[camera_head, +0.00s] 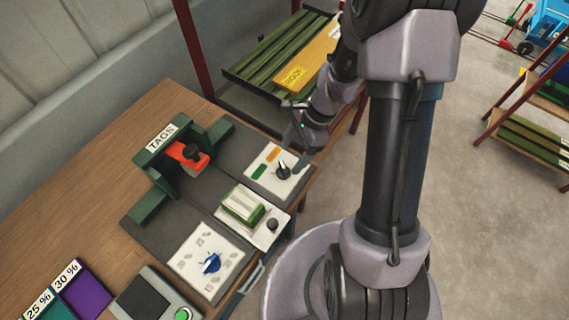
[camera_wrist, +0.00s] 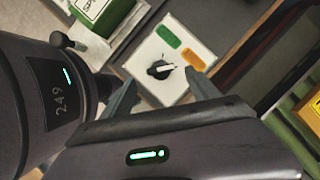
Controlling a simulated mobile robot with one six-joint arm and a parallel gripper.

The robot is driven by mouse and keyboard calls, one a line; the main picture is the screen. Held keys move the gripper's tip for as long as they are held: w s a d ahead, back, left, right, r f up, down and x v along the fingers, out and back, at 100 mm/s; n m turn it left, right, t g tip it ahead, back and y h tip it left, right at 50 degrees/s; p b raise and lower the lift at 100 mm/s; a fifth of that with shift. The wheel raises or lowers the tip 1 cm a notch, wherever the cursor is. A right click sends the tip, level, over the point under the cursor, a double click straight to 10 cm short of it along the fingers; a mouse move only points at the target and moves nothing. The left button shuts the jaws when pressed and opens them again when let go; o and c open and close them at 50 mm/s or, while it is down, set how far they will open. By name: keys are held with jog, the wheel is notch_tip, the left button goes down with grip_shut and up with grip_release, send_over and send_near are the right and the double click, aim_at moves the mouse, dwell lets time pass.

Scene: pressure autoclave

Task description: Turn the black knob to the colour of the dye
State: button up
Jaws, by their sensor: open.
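The black knob (camera_head: 283,171) sits on a white panel (camera_head: 262,178) with an orange patch (camera_head: 273,154) and a green patch (camera_head: 259,171). In the wrist view the knob (camera_wrist: 160,70) has a white pointer, turned right toward the orange side (camera_wrist: 194,60) and away from the green patch (camera_wrist: 168,37). My gripper (camera_head: 297,153) is open above the panel. In the wrist view its fingertips (camera_wrist: 162,84) lie on either side of the knob, and I cannot tell whether they touch it. I cannot tell which thing is the dye.
A green frame labelled TAGN (camera_head: 161,137) holds a red-orange piece (camera_head: 186,154). A green-and-white block (camera_head: 241,207) stands beside the knob panel. A blue knob (camera_head: 211,264) is on another panel nearer. Teal and purple trays (camera_head: 84,298) are at lower left. Bare wood (camera_head: 85,170) lies left.

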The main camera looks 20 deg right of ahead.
aim_at(284, 167)
jog(key=b+x, duration=0.1)
jog(key=x, duration=0.4)
jog(key=shift+f, duration=0.2)
jog(key=c, duration=1.4)
